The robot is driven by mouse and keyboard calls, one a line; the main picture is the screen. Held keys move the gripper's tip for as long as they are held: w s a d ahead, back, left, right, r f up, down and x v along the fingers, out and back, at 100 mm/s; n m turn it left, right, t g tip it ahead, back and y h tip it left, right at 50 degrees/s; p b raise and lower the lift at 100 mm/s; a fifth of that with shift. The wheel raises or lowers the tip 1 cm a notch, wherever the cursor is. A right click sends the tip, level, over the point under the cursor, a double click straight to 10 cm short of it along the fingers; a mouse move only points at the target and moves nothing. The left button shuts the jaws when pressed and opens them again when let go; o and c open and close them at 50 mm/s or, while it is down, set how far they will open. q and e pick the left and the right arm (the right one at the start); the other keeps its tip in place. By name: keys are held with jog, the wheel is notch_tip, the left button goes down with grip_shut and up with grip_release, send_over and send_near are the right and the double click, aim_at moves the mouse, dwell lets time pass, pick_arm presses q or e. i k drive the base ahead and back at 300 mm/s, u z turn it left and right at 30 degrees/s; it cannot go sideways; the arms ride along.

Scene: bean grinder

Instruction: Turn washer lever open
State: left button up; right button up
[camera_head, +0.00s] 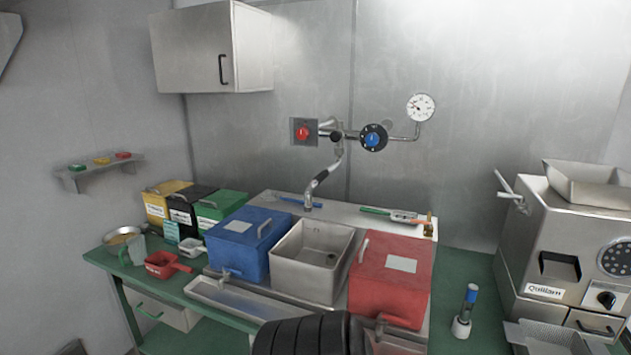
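An open metal basin (312,262) stands on a steel counter between a blue lidded box (240,245) and a red lidded box (389,285). A curved spout (320,182) hangs from the wall fitting behind the basin. Beside that fitting are a red knob (302,132) and a blue knob (373,138). A small tap-like piece sticks out at the front of the blue box (225,275). I cannot tell which part is the washer lever or how it is set. A black ribbed part of my body covers the bottom centre. Neither gripper's fingers are in view.
A shallow steel tray (235,300) runs along the front. A pressure gauge (421,107) is on the wall. A steel machine (570,255) stands at right, with a small blue-topped tool (464,312) beside it. Red scoop (165,264) and coloured bins are at left.

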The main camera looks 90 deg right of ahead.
aim_at(508, 196)
jog(key=z, duration=4.8)
